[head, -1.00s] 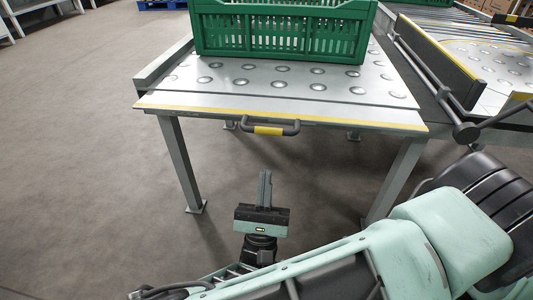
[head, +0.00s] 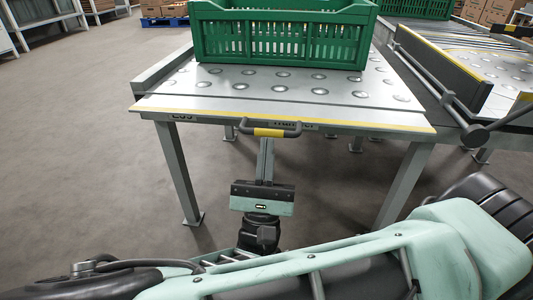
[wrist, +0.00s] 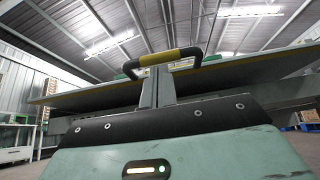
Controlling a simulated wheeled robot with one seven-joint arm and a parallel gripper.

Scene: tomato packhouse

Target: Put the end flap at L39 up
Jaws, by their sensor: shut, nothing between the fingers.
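The end flap (head: 350,119) is the near strip of the metal table, with a yellow edge line. It lies about level with the bed behind a dark seam. A label (head: 183,118) on its front edge appears to read L39. A dark handle with a yellow grip (head: 268,132) sticks out from the front edge; the grip also shows in the wrist view (wrist: 170,56). My gripper (head: 266,142) is shut and empty, pointing up just beneath the handle. In the wrist view its fingers (wrist: 157,72) reach the grip's underside; I cannot tell if they touch.
A green crate (head: 285,52) stands on the table's metal bed (head: 160,90) behind the seam. A roller conveyor with a side rail (head: 440,70) adjoins at the right. Table legs (head: 178,175) stand either side of my gripper. Open floor (head: 80,130) lies to the left.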

